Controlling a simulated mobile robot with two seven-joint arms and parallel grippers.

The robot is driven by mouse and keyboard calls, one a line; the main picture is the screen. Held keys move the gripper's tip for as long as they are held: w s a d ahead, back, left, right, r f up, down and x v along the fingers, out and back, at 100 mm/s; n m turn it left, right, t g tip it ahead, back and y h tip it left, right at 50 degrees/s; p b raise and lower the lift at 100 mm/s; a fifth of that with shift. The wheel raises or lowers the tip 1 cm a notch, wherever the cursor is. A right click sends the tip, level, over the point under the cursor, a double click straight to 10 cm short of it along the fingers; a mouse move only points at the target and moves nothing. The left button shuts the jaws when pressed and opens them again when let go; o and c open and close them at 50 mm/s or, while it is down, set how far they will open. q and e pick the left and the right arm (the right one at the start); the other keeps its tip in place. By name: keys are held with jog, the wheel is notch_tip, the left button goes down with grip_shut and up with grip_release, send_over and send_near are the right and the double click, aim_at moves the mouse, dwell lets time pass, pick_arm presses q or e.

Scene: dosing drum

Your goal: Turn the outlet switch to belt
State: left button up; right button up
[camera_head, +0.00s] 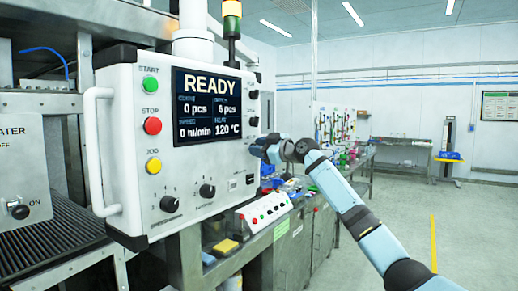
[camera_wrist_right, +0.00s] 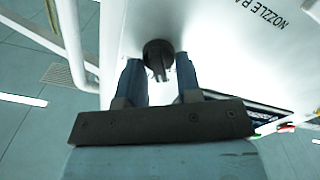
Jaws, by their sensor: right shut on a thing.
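A white control box (camera_head: 128,190) with a READY screen (camera_head: 207,106) stands at the left in the head view. My right gripper (camera_head: 260,149) is at the box's right edge, below two black knobs there. In the right wrist view, my right gripper (camera_wrist_right: 158,75) has its fingers on either side of a black knob (camera_wrist_right: 158,55) on a white panel and is shut on it. The knob's own label is hidden or out of view, so I cannot read its positions. My left gripper is not in view.
Green, red and yellow buttons (camera_head: 152,125) line the box's left side. Two dark knobs (camera_head: 207,190) sit low on its front. A white handle (camera_head: 92,150) sticks out at the left. A bench (camera_head: 300,235) runs behind my right arm. The floor at right is clear.

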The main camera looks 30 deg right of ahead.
jog(key=o, duration=0.9)
jog(key=shift+c, duration=0.2)
jog(key=shift+s, duration=0.1)
jog(key=b+v, duration=0.2)
jog(key=v, duration=1.1)
jog(key=shift+s+b, duration=0.3)
jog(key=shift+b, duration=0.05)
jog(key=shift+d, duration=0.1)
